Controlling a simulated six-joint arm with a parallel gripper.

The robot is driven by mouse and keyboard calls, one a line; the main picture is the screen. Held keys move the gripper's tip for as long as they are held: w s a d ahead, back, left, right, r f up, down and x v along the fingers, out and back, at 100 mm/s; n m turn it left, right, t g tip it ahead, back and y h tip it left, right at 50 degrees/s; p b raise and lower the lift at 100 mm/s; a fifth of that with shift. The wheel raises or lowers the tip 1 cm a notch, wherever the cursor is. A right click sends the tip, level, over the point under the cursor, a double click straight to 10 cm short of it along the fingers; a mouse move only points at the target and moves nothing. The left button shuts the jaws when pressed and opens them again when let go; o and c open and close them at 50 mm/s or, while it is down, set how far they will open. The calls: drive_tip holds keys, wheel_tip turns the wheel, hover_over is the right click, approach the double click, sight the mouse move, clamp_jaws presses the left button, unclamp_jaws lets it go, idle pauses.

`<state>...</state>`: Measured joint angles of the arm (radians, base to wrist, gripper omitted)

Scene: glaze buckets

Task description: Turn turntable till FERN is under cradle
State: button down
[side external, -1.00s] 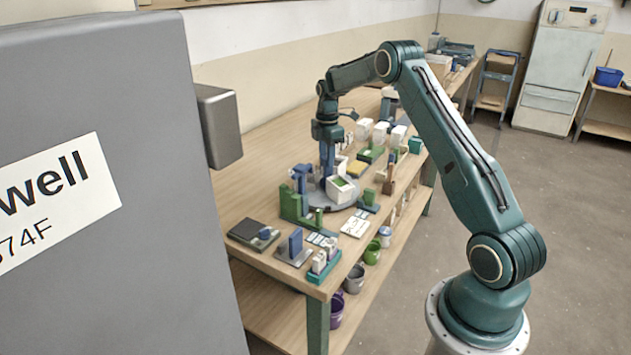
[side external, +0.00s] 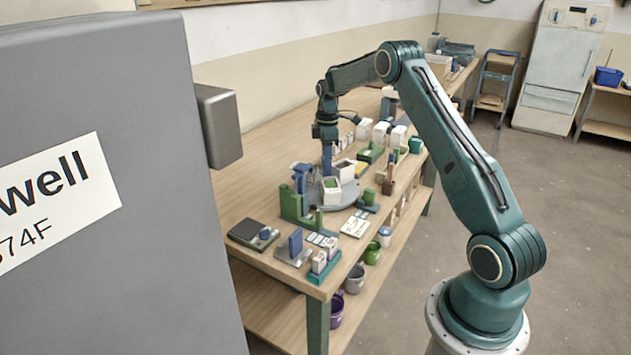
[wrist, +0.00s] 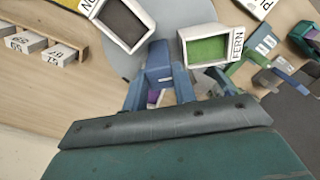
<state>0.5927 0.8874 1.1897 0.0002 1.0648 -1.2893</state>
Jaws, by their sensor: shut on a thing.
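The FERN bucket (wrist: 207,50) is a white box with green contents and a FERN label. It stands on the grey turntable (wrist: 180,14), which also shows in the side view (side external: 347,203). In the side view the white box with green contents (side external: 331,190) appears to be FERN; its label is unreadable there. My gripper (wrist: 159,92) is shut on a blue upright piece (wrist: 158,62) at the turntable, between FERN and a dark-filled bucket (wrist: 124,22). The green stand with a blue top (side external: 292,205), left of the turntable, may be the cradle. FERN is beside it; exact alignment is unclear.
White numbered blocks (wrist: 60,54) sit in a wooden rack at left in the wrist view. Several small fixtures and white boxes crowd the bench around the turntable. The bench top (side external: 255,175) is clear on the wall side.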

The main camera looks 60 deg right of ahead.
drive_tip(key=shift+m, duration=0.3)
drive_tip(key=m, duration=0.3)
drive_tip(key=shift+m, duration=2.2)
drive_tip(key=c, duration=1.2)
unclamp_jaws()
drive_tip(key=shift+r, duration=0.15)
drive_tip(key=shift+r, duration=3.35)
